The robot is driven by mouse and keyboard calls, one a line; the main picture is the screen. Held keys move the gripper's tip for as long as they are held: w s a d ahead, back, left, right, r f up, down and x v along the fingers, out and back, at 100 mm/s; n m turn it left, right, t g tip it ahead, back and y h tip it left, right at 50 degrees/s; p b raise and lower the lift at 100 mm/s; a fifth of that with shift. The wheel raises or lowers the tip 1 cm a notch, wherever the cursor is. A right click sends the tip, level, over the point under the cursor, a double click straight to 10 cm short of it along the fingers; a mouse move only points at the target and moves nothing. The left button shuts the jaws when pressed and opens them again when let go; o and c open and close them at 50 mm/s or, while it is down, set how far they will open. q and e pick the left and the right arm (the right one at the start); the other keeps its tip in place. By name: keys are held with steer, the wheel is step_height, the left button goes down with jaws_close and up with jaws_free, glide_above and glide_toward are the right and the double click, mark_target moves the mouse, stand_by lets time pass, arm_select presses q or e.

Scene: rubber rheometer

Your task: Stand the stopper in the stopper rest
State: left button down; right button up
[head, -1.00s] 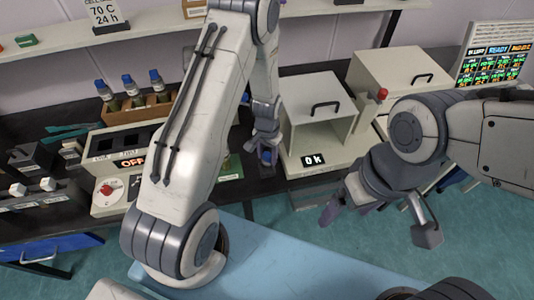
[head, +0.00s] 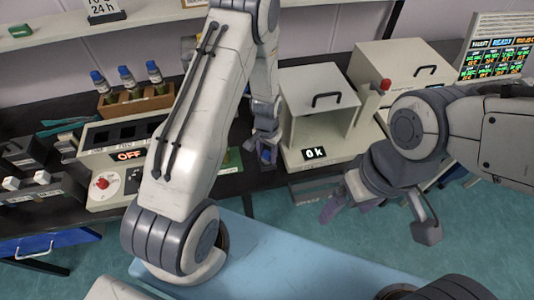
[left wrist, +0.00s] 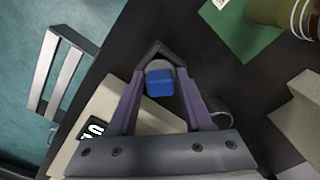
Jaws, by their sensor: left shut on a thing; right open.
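The stopper shows as a blue block (left wrist: 159,82) between the fingertips in the left wrist view, with a grey part just beyond it. My left gripper is shut on the stopper, above the dark bench and left of the white instrument marked "0 k". My right gripper (head: 378,220) is open and empty over the floor at right. I cannot make out the stopper rest.
A white balance-like box (head: 318,115) stands right of the left gripper. Several blue-capped bottles (head: 126,78) stand in a wooden rack (head: 137,104). A heater panel (head: 105,188) reads OFF.

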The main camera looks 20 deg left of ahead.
arm_select(q)
steer(key=shift+f, duration=0.3)
steer(key=shift+c, duration=1.2)
jaws_free()
